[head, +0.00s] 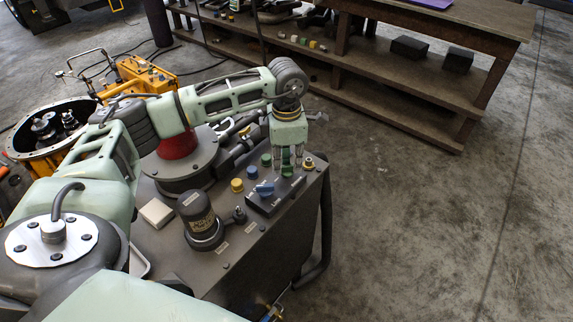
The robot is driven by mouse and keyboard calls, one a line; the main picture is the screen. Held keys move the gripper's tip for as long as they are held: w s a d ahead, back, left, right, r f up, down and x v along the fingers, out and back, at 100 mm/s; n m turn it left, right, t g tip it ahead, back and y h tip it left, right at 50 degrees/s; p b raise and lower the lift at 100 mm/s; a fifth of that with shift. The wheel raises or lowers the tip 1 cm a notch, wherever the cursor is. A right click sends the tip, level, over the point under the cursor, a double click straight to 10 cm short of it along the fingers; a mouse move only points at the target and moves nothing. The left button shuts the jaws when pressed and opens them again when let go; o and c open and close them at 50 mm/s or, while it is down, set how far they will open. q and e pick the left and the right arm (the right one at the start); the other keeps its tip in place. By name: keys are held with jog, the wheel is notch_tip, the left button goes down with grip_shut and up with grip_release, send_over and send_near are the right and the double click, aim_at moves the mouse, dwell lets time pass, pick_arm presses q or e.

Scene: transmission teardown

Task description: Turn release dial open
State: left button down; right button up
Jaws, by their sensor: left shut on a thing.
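My left gripper (288,163) reaches down from above onto a dark control box (262,206) on the grey machine top. Its fingers are closed around a small green knob (287,171) at the far end of that box; the fingers partly hide it. A blue knob (265,188) sits on the same box, nearer to me, and is not touched. No readable label shows which knob is the release dial, and the knob's turn angle is too small to tell. My right gripper is not in view.
A black cylinder (199,215) and a small lever stand on the machine top nearer me. A red-based round unit (178,143) is behind my arm. The floor right of the machine is clear.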

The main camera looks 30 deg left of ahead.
aim_at(286, 165)
pick_arm(q)
jog(key=n+b, duration=0.1)
jog(key=n, duration=0.3)
jog(key=shift+w+r+n, duration=0.1)
jog(key=shift+n, duration=0.2)
dwell(0.5)
jog(key=c, duration=1.8)
grip_release()
notch_tip(286, 165, up, 12)
jog(key=shift+f, duration=0.1)
